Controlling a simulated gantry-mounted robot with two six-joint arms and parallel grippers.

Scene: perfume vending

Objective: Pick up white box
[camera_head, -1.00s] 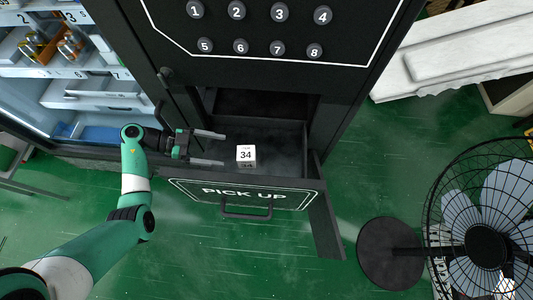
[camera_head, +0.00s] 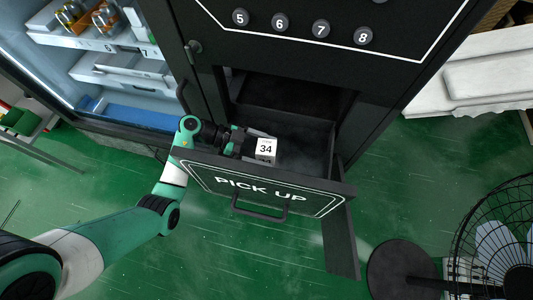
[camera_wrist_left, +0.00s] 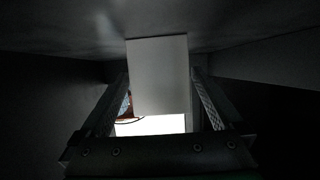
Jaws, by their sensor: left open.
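The white box (camera_head: 266,149), marked 34 on top, sits in the open black PICK UP drawer (camera_head: 265,192). My left gripper (camera_head: 256,144) reaches into the drawer from the left, low down, with its fingers at the box. In the left wrist view the white box (camera_wrist_left: 158,75) stands between the two open fingers of the left gripper (camera_wrist_left: 160,95), with a small dark gap at the sides. The drawer front hides part of the gripper. My right gripper is not seen.
The black machine with numbered buttons (camera_head: 280,22) rises behind the drawer. A lit display case with bottles (camera_head: 104,18) is at the upper left. A fan (camera_head: 510,245) stands at the lower right. The green floor is clear below the drawer.

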